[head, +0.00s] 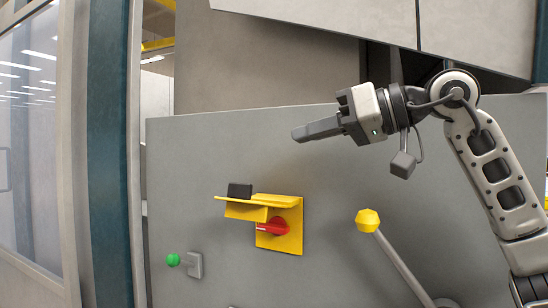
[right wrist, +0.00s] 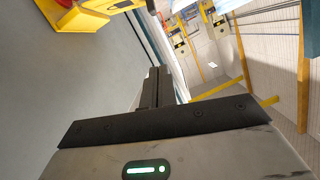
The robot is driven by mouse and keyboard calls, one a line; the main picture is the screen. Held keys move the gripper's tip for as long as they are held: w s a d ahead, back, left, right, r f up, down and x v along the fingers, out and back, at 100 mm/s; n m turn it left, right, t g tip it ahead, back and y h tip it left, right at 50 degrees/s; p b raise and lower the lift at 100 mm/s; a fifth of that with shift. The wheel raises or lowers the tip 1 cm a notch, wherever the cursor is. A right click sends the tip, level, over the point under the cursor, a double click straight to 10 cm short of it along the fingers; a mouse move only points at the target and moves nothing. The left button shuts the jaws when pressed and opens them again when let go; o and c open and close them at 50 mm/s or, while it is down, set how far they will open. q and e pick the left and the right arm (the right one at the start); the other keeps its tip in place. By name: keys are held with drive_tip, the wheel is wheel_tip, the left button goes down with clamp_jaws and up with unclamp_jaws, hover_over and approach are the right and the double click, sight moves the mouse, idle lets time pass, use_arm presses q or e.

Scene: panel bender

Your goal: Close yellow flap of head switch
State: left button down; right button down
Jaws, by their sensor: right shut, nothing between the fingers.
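The head switch is a yellow box (head: 290,236) with a red knob (head: 272,227), mounted on the grey panel. Its yellow flap (head: 262,200) sticks out roughly level above the knob, so the knob shows. A black block (head: 240,190) sits on the flap's outer end. My right gripper (head: 296,134) is shut and empty, above and to the right of the flap, apart from it, with its fingers pointing left. In the right wrist view the shut fingers (right wrist: 156,88) show, with yellow switch parts (right wrist: 82,18) at the upper left. My left gripper is not in view.
A lever with a yellow knob (head: 367,220) stands out to the right of the switch. A green button (head: 173,259) is at the lower left. The grey panel (head: 200,150) above the flap is clear. A glass-windowed wall stands at the far left.

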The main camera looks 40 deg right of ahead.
drive_tip(key=p, duration=0.2)
hover_over(252, 203)
drive_tip(key=w+d, duration=0.1)
drive_tip(key=d, duration=0.1)
drive_tip(key=shift+d+f, duration=0.2)
drive_tip(key=shift+f, duration=0.7)
drive_tip(key=f, duration=0.2)
drive_tip(key=f+b, duration=0.1)
drive_tip(key=shift+w+a, duration=0.25)
drive_tip(key=shift+a, duration=0.1)
drive_tip(key=shift+s+f, duration=0.15)
drive_tip(key=shift+f, duration=0.2)
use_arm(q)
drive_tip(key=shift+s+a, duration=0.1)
use_arm(e)
drive_tip(key=shift+a+f, duration=0.2)
drive_tip(key=shift+f, duration=0.1)
drive_tip(key=shift+f, duration=0.1)
